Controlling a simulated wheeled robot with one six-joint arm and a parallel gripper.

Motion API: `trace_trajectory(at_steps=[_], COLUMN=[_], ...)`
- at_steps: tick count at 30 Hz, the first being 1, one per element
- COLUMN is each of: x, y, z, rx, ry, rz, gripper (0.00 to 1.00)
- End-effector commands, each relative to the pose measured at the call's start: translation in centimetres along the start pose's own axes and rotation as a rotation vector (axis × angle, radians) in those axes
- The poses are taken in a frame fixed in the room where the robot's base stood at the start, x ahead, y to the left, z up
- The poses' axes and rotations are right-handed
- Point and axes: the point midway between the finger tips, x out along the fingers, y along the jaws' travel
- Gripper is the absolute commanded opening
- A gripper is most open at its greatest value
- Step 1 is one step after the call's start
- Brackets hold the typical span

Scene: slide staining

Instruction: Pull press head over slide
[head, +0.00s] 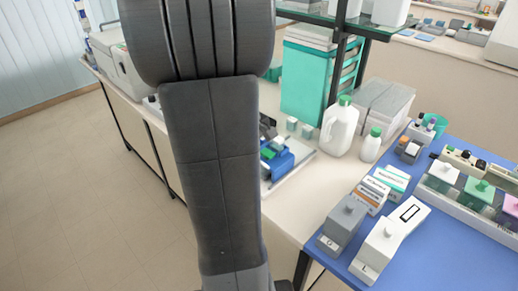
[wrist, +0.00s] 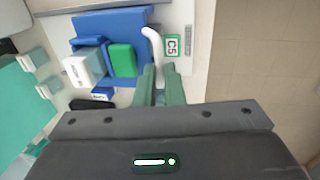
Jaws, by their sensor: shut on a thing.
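In the wrist view, my gripper (wrist: 160,69) has its two green fingers closed around the lower end of a white curved handle (wrist: 152,38). The handle runs up toward a blue device (wrist: 112,24), which appears to be the press. A green block (wrist: 122,60) and a white block (wrist: 84,66) sit on its near side. I cannot tell which part is the press head, and I cannot make out the slide. In the head view the blue device (head: 278,166) shows partly beside my arm, which hides my gripper.
A "C5" label (wrist: 172,46) lies just right of the handle. In the head view, a white jug (head: 339,128) and a small bottle (head: 371,146) stand right of the device. A blue mat (head: 440,236) holds boxes and a rack. The floor at left is clear.

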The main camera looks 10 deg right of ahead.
Motion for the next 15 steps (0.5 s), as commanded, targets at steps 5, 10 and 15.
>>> trace_trajectory(at_steps=[5,10,15], x=[0.04,0.05,0.05], y=[-0.2,-0.17,-0.12], z=[0.0,0.0,0.01], rx=[0.001,0.001,0.001], ry=[0.0,0.0,0.0], rz=[-0.006,-0.006,-0.005], gripper=[0.0,0.31,0.31])
